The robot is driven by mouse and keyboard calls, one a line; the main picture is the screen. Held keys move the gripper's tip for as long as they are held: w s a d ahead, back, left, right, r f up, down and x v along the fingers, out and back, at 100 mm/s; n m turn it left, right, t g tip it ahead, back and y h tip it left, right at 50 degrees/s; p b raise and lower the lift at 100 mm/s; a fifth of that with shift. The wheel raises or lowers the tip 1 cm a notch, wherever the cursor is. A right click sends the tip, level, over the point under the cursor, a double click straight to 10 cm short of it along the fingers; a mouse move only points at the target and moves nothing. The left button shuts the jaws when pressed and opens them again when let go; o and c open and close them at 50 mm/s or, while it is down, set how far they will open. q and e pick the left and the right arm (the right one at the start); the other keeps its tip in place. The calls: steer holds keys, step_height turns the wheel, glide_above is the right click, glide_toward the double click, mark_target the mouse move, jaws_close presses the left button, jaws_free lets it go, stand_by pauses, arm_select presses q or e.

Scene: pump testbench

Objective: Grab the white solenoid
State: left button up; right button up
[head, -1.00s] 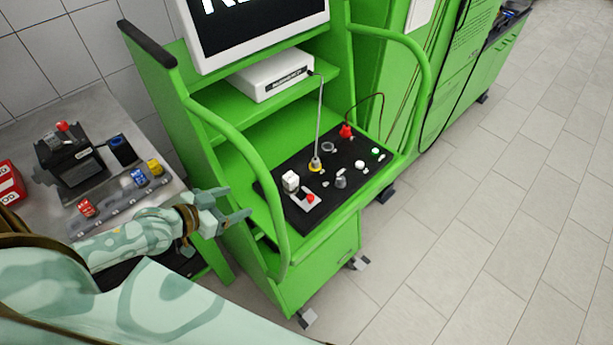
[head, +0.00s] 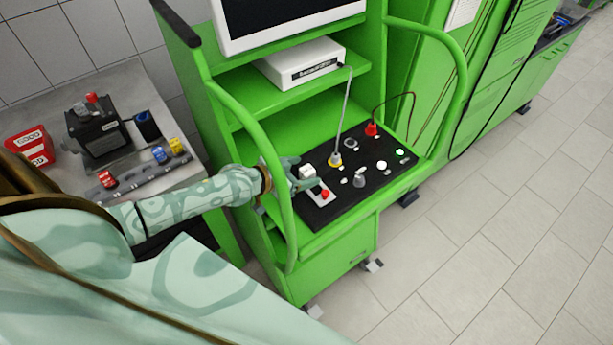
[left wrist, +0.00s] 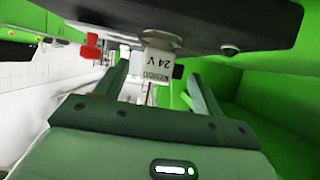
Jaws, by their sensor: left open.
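The white solenoid (head: 307,171) is a small white block on the left part of the black panel (head: 352,200). In the left wrist view the solenoid (left wrist: 159,62) shows a "24 V" label and appears upside down. My left gripper (head: 303,181) is at the solenoid, reaching in from the left past the green rail. In the left wrist view its open fingers (left wrist: 157,76) stand on either side of the solenoid, with gaps visible. I cannot tell how far the solenoid lies between them. My right gripper is not in view.
A red button (head: 325,194) sits close to the solenoid. A metal rod (head: 345,112) rises from the panel behind it. The green curved rail (head: 262,150) runs beside my left forearm. A side table (head: 150,85) with a motor and coloured blocks stands at left.

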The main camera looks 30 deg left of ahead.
mark_target(311, 168)
arm_select(q)
steer(key=x, duration=0.3)
steer(key=shift+w+b, duration=0.1)
steer(key=shift+b, duration=0.2)
steer(key=shift+w+d+f, duration=0.1)
steer(key=shift+w+f, duration=0.05)
steer(key=shift+w, duration=0.15)
steer(key=shift+s, duration=0.15)
steer(key=shift+c, duration=1.2)
steer(key=c, duration=1)
